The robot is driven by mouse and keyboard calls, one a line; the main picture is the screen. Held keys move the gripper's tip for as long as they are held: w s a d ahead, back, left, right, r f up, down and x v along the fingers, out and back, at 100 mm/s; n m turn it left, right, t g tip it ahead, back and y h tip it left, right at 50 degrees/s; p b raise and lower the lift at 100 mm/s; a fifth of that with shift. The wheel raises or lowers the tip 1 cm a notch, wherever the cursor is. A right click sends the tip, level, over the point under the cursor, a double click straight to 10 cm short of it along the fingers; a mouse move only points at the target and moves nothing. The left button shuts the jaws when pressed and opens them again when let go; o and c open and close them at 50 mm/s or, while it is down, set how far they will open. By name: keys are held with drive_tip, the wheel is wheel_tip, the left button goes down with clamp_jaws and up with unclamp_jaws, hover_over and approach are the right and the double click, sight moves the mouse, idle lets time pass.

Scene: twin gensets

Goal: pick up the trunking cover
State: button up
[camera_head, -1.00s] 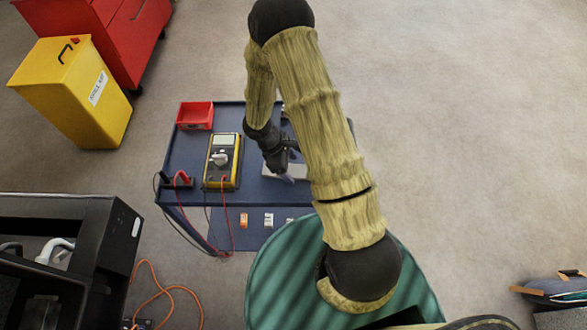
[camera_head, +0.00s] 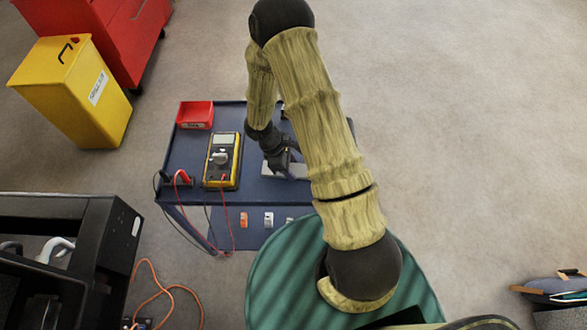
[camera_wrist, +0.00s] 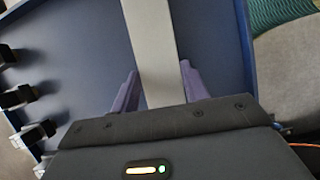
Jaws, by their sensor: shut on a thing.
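The trunking cover (camera_wrist: 148,38) is a long, flat, pale grey strip. In the wrist view it runs from the top edge down between the two purple fingers of my gripper (camera_wrist: 160,86). My gripper is shut on it. The near end of the cover is hidden behind the gripper's body. In the head view my gripper (camera_head: 284,163) is over the right part of the blue cart, and a small pale part of the cover (camera_head: 298,171) shows beside it. My arm hides the rest there.
The blue cart (camera_head: 191,145) carries a red bin (camera_head: 195,115) and a yellow multimeter (camera_head: 222,178) with leads. Small parts lie on the lower shelf. A yellow spill-kit box (camera_head: 65,95) and a red cabinet (camera_head: 120,35) stand at left.

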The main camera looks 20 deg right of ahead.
sight(291, 169)
drive_tip(key=shift+r, duration=0.1)
wheel_tip(291, 169, up, 10)
idle(0.5)
idle(1.1)
drive_tip(key=w+d+f+m+g+y, duration=0.1)
drive_tip(key=w+d+m+y, duration=0.3)
drive_tip(key=m, duration=0.9)
drive_tip(key=shift+w+d+f+g, duration=0.2)
drive_tip(key=shift+w+d+g, duration=0.7)
drive_tip(key=shift+w+d, duration=1.15)
drive_tip(key=shift+w+a, duration=0.35)
drive_tip(key=shift+s+d, duration=0.1)
drive_tip(key=shift+d, duration=0.05)
